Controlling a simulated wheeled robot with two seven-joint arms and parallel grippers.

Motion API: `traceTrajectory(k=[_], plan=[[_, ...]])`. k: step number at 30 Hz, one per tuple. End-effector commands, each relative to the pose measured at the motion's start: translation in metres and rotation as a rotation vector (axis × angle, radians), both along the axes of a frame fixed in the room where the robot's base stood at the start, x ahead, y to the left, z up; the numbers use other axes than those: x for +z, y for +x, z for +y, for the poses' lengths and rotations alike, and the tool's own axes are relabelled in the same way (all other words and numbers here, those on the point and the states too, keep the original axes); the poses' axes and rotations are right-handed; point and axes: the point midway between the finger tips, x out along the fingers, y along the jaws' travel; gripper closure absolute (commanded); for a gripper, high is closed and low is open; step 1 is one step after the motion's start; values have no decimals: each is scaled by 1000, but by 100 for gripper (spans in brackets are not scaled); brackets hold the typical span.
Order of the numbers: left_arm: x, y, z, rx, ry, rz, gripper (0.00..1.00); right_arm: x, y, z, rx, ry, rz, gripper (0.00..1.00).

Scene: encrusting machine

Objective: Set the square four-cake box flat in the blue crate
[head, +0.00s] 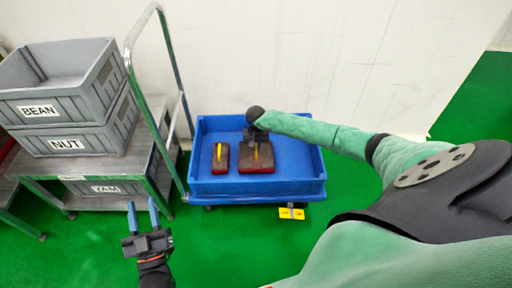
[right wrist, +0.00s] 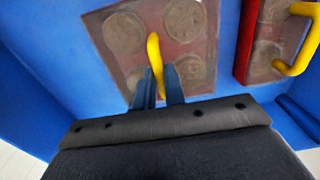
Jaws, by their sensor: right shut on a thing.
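The square four-cake box (head: 262,164) is reddish brown with round cakes showing through its top and a yellow handle. It is inside the blue crate (head: 256,190), right of the crate's middle, and looks flat on or close to the floor; contact is hard to tell. My right gripper (head: 254,146) reaches down over it. In the right wrist view the fingers (right wrist: 158,84) are shut on the yellow handle (right wrist: 155,56) of the box (right wrist: 110,58). My left gripper (head: 143,216) is open and empty over the green floor, left of the crate.
A narrower box (head: 220,158) with a yellow handle lies in the crate, left of the square box; it shows at right in the wrist view (right wrist: 268,45). Grey bins labelled BEAN (head: 60,101) and NUT (head: 75,140) are stacked on a metal cart (head: 137,165). A metal push handle (head: 172,70) rises at the crate's left.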

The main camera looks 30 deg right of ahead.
Motion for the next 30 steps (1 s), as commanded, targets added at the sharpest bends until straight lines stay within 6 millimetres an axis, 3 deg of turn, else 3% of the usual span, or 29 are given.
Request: traceTrajectory(k=[12,13,16,30], plan=[[15,1,1,3,-10,-46,64,-1,0,0,0,-1,-1,100],[16,1,1,3,-11,-48,64,-1,0,0,0,0,0,85],[17,0,2,3,-11,-48,64,-1,0,0,0,0,0,67],[2,-3,0,0,-5,1,64,1,0,0,0,0,0,67]])
